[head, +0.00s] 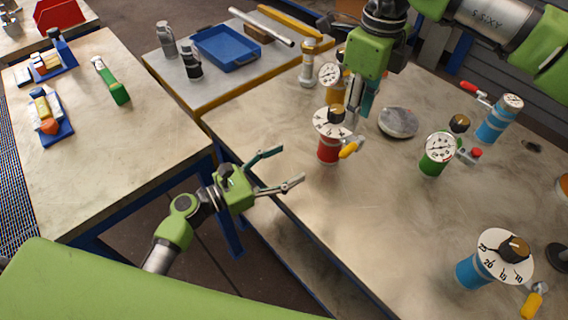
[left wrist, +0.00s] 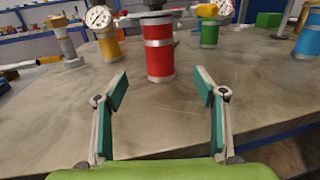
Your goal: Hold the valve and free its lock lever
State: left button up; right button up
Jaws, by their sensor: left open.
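A red valve vessel (head: 328,151) stands upright near the table's left edge, with a white dial, a black knob (head: 336,114) and a yellow lever (head: 348,150) low on its right. In the left wrist view the red vessel (left wrist: 159,62) stands straight ahead beyond the fingers, its yellow lever (left wrist: 207,10) at upper right. My left gripper (head: 293,164) is open and empty, left of the vessel and apart from it, fingers pointing towards it. My right gripper (head: 358,113) points down just behind and right of the red vessel's dial. Its finger gap is unclear, and I cannot tell whether it touches anything.
A green vessel (head: 433,163), a blue one (head: 491,127) with a red lever, and a larger blue one (head: 470,272) with a yellow lever stand to the right. A yellow vessel (head: 335,92) is behind. A grey disc (head: 398,122) lies between. The front table (head: 330,215) is clear.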

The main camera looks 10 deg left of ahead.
aim_at(321, 146)
pick_arm(q)
jog(key=x, duration=1.4)
jog(key=shift+a, duration=0.1)
jog(key=shift+c, duration=0.3)
grip_shut()
